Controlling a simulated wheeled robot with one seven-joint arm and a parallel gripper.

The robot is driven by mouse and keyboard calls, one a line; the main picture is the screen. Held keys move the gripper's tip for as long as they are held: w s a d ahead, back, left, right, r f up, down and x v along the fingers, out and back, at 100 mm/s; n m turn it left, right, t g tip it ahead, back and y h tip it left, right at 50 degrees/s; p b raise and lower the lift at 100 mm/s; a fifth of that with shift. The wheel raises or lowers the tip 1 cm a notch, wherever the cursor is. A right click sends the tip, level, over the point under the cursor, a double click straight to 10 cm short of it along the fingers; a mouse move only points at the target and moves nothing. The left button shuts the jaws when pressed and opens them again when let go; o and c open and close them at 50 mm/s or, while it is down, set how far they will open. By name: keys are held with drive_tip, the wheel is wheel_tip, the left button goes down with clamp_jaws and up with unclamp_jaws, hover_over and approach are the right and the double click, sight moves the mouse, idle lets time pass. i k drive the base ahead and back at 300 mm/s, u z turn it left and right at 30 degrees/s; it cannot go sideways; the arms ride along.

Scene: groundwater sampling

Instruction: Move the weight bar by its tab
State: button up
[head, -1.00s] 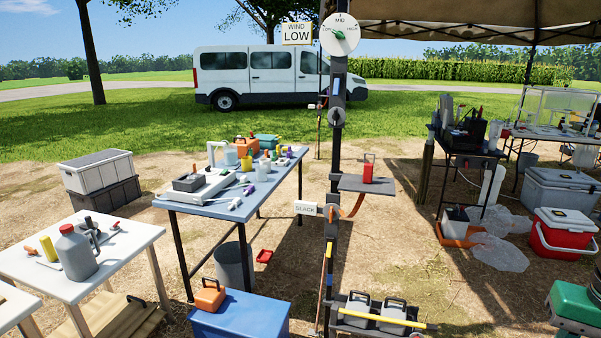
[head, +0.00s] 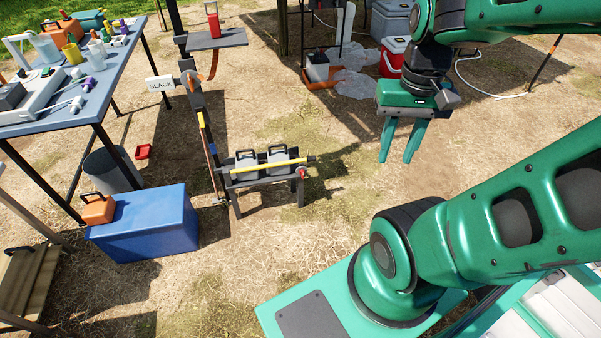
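A low dark rack (head: 285,178) stands on the ground at the centre of the head view. It holds two grey weights with black handles, the left one (head: 246,161) and the right one (head: 277,155). A yellow bar (head: 266,166) runs across the front of the weights, and a small red part (head: 302,173) shows at the rack's right end. I cannot tell which piece is the tab. My green gripper (head: 396,158) hangs to the right of the rack, pointing down, its two fingers apart and empty.
A dark post with a SLACK sign (head: 160,84) rises at the rack's left end. A blue box (head: 150,222) carrying an orange case (head: 98,208) stands to the left. A red can (head: 212,24) sits on a shelf above. Ground between rack and gripper is clear.

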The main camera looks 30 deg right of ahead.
sight(309, 159)
drive_tip(key=z, duration=0.4)
drive_tip(key=i, duration=1.2)
drive_tip(key=z, duration=1.7)
drive_tip(key=i, duration=3.25)
drive_tip(key=u, duration=0.05)
